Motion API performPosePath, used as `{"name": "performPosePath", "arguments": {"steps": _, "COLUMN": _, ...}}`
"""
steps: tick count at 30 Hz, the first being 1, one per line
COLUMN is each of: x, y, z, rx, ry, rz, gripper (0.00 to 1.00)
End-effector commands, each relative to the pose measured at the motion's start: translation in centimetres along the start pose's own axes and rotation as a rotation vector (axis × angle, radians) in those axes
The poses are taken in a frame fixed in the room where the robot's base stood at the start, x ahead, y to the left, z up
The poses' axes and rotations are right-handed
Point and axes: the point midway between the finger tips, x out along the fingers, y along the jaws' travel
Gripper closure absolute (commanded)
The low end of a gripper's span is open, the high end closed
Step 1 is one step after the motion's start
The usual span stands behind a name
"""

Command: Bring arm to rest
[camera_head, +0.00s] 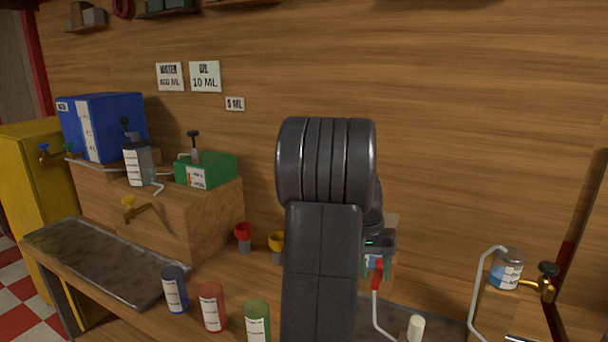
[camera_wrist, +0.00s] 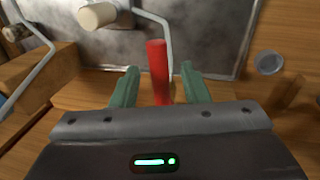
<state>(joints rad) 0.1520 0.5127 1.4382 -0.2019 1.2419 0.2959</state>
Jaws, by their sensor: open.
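My arm (camera_head: 320,240) stands in the middle of the head view and hides part of the bench behind it. My gripper (camera_head: 374,268) shows just right of it, low over the bench. In the wrist view my gripper (camera_wrist: 160,84) has its two green fingers apart. A red handle (camera_wrist: 158,65) stands between the fingers, with a gap visible on each side. The red handle also shows in the head view (camera_head: 377,276), with a pale bent tube below it.
Blue (camera_head: 174,290), red (camera_head: 212,307) and green (camera_head: 256,322) labelled canisters stand at the front. A metal tray (camera_head: 110,262) lies at left. A glass jar (camera_head: 507,268) with a brass tap stands at right. A white knob (camera_head: 415,327) is near my gripper.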

Motion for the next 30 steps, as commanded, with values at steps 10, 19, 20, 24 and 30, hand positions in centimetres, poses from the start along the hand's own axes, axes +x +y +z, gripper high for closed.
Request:
{"name": "performPosePath", "arguments": {"steps": 10, "x": 0.8, "y": 0.1, "z": 0.0, "rx": -0.004, "ry": 0.002, "rz": 0.000, "gripper": 0.59}}
{"name": "performPosePath", "arguments": {"steps": 19, "x": -0.2, "y": 0.0, "z": 0.0, "rx": -0.001, "ry": 0.002, "rz": 0.000, "gripper": 0.59}}
{"name": "performPosePath", "arguments": {"steps": 20, "x": -0.5, "y": 0.0, "z": -0.1, "rx": 0.000, "ry": 0.003, "rz": 0.000, "gripper": 0.59}}
{"name": "performPosePath", "arguments": {"steps": 24, "x": -2.8, "y": 0.0, "z": -0.1, "rx": 0.000, "ry": 0.004, "rz": 0.000, "gripper": 0.59}}
{"name": "performPosePath", "arguments": {"steps": 30, "x": -6.9, "y": 0.0, "z": -0.1, "rx": 0.001, "ry": 0.005, "rz": -0.001, "gripper": 0.59}}
